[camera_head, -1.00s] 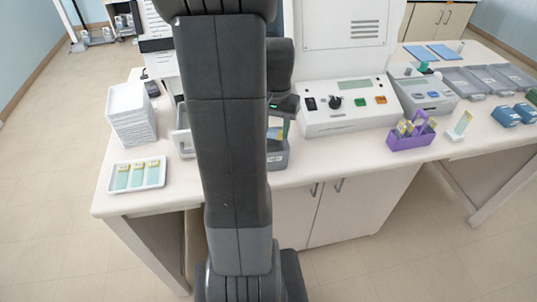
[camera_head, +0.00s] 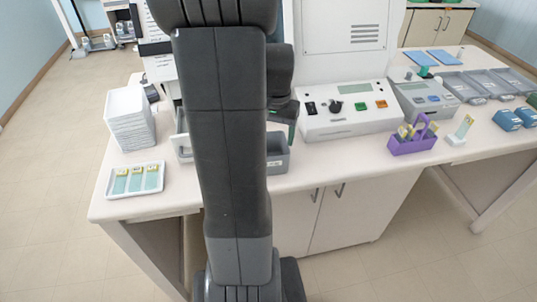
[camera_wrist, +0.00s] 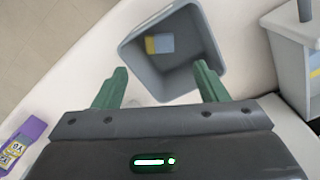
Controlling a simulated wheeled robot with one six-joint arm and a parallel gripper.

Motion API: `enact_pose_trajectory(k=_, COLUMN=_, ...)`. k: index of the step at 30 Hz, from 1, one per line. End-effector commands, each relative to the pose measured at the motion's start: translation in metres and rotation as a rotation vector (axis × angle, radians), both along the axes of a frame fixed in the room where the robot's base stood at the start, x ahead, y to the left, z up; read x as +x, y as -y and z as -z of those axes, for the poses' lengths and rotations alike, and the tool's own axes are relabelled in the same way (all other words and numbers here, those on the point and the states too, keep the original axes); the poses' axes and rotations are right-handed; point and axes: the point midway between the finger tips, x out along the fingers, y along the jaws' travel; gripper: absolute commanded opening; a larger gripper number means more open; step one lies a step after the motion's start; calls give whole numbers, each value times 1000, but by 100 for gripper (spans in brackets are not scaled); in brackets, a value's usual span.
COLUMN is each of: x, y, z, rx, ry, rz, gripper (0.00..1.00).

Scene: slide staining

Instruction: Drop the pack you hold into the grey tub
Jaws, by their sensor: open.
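The grey tub (camera_wrist: 140,75) stands below my gripper in the wrist view, its open top facing up. In the head view the tub (camera_head: 277,160) is partly hidden behind my arm. A small pack (camera_wrist: 160,43), yellow and pale blue, lies inside the tub near its far wall. My gripper (camera_wrist: 155,82) is open with its two green fingers spread apart over the near side of the tub. Nothing is between the fingers.
A grey container (camera_wrist: 292,50) stands right of the tub. In the head view, a white tray of slides (camera_head: 135,180) and a purple rack (camera_head: 412,142) are on the bench.

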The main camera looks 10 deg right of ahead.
Motion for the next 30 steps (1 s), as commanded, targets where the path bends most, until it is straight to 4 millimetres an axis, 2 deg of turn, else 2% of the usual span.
enact_pose_trajectory(k=12, x=1, y=0, z=-90, rx=-2, ry=7, rz=0, gripper=66)
enact_pose_trajectory(k=15, x=0, y=0, z=-107, rx=-1, ry=4, rz=0, gripper=66)
enact_pose_trajectory(k=21, x=0, y=0, z=-126, rx=0, ry=2, rz=0, gripper=66)
enact_pose_trajectory(k=30, x=0, y=0, z=-129, rx=0, ry=1, rz=0, gripper=66)
